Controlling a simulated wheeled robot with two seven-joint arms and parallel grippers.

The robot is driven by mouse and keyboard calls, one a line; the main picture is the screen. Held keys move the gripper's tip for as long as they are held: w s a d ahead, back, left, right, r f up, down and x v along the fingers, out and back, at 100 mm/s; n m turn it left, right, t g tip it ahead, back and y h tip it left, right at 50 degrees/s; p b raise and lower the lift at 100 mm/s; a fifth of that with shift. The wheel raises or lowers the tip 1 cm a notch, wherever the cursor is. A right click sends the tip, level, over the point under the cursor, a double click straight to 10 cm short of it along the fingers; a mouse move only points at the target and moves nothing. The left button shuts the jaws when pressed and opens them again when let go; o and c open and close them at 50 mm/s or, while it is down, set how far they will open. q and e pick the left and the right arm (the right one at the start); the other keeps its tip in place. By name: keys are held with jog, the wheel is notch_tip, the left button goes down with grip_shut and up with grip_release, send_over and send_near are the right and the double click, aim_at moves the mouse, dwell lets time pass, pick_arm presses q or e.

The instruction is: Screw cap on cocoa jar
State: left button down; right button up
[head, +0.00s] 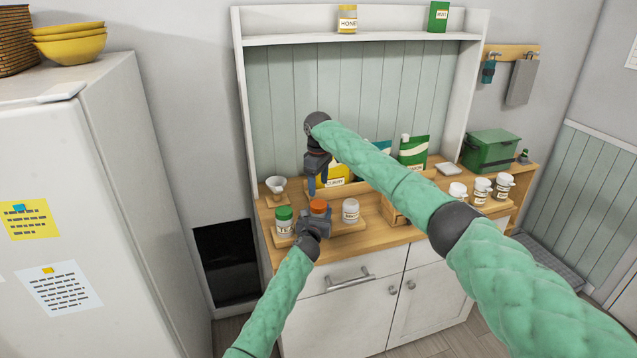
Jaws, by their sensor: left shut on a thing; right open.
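A jar with an orange-brown cap (318,206) stands among the jars at the left front of the wooden counter. My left gripper (315,221) is shut on this jar from the front and hides most of its body and label, so I cannot read whether it says cocoa. The cap sits on top; I cannot tell how tight it is. My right gripper (313,184) is open and points down just above the orange cap, apart from it as far as I can see. A green-capped jar (284,218) stands to the left and a white-capped jar (351,210) to the right.
The jars stand on a low wooden board (370,224). A small white cup (276,185) stands behind left. Behind my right arm are a yellow packet (333,181) and a green packet (413,152). Several white canisters (482,190) and a green box (490,151) stand at the right.

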aim_at(319, 204)
pick_arm(q)
jog(key=shift+f, duration=0.1)
pick_arm(e)
jog(key=shift+f, duration=4)
jog(key=c, duration=1)
jog(key=shift+m, duration=0.4)
jog(key=o, duration=1.1)
